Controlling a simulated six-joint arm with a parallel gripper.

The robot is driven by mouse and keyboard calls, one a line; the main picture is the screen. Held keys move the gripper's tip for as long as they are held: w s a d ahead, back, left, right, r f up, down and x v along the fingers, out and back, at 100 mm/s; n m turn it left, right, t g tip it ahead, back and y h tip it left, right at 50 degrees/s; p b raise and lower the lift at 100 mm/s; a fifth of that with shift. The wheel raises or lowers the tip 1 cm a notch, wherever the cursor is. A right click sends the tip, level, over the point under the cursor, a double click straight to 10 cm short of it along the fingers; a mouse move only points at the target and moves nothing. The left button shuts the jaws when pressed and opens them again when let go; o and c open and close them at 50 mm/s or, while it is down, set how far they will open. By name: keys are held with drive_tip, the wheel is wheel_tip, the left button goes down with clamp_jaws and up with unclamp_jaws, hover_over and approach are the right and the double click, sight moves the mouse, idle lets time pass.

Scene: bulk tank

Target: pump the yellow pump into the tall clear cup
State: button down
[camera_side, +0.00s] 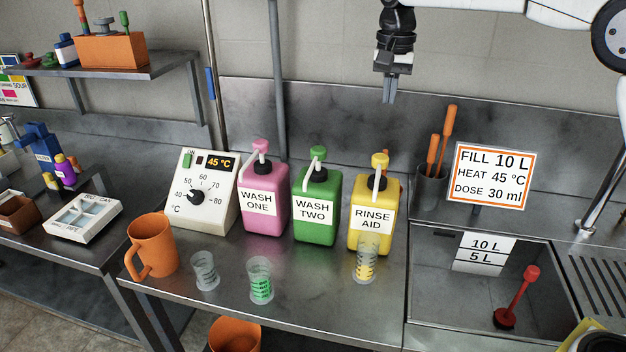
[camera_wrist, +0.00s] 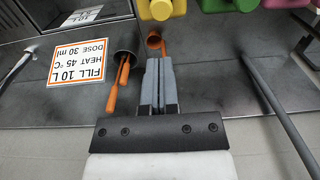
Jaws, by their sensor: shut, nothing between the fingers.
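The yellow pump bottle (camera_side: 372,232), labelled RINSE AID, stands upright on the steel bench. Its yellow pump head (camera_side: 380,160) tops a dark collar, with a pale spout pointing forward and down. A tall clear cup (camera_side: 366,264) with graduation marks stands in front of this bottle, below the spout. Yellow shows in the cup; I cannot tell whether it is liquid or the bottle behind. My gripper (camera_side: 390,98) is shut and empty, pointing down, above the yellow pump head and apart from it. In the wrist view my gripper (camera_wrist: 158,62) points toward the yellow pump head (camera_wrist: 161,9).
Pink WASH ONE (camera_side: 262,190) and green WASH TWO (camera_side: 318,200) pump bottles stand left of the yellow one. Two other clear cups (camera_side: 204,270) (camera_side: 260,282), one with green, stand left. A grey holder (camera_side: 430,187) with orange-handled tools and a sign (camera_side: 491,178) stand right.

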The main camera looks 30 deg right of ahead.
sight(380, 156)
drive_tip(key=shift+w+a+r, duration=0.1)
drive_tip(key=shift+w+r, duration=0.1)
drive_tip(key=shift+r, duration=0.95)
drive_tip(key=shift+f, duration=0.1)
wheel_tip(380, 156, down, 14)
drive_tip(key=shift+r, duration=0.1)
idle(0.4)
drive_tip(key=shift+s+f, duration=0.1)
drive_tip(key=shift+f, duration=1.35)
drive_tip(key=shift+r, duration=0.1)
